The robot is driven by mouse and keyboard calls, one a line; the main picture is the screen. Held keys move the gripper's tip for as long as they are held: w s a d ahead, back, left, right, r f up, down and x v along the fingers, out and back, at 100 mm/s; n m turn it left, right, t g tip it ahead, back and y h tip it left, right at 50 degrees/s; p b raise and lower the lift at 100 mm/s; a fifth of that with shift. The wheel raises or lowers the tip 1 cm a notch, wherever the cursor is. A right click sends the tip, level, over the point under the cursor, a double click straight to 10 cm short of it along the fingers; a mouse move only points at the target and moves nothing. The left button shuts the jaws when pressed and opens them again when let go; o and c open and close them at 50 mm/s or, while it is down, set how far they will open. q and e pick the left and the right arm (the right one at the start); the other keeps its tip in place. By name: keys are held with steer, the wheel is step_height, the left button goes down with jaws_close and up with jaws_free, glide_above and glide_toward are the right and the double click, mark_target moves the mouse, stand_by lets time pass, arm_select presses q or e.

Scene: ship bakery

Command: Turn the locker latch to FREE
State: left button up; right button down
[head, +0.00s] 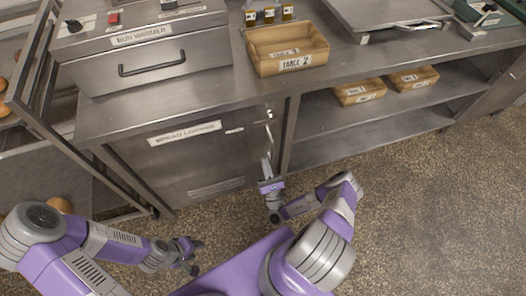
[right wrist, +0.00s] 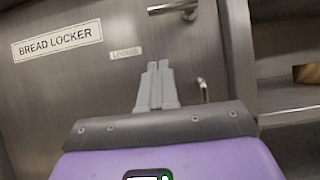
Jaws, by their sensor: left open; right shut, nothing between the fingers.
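The bread locker (head: 185,160) is a steel cabinet door under the counter, labelled BREAD LOCKER and shut. Its latch (head: 263,121) is a small metal lever near the door's upper right edge. My left gripper (head: 193,257) is low at the left, away from the locker.
A vertical door handle (right wrist: 203,90) is right of my right fingers. A rack (head: 25,100) is at the left.

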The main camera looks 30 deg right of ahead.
steer(key=w+d+r+b, duration=0.1)
steer(key=w+r, duration=0.6)
steer(key=r, duration=0.2)
steer(key=shift+w+d+b, duration=0.4)
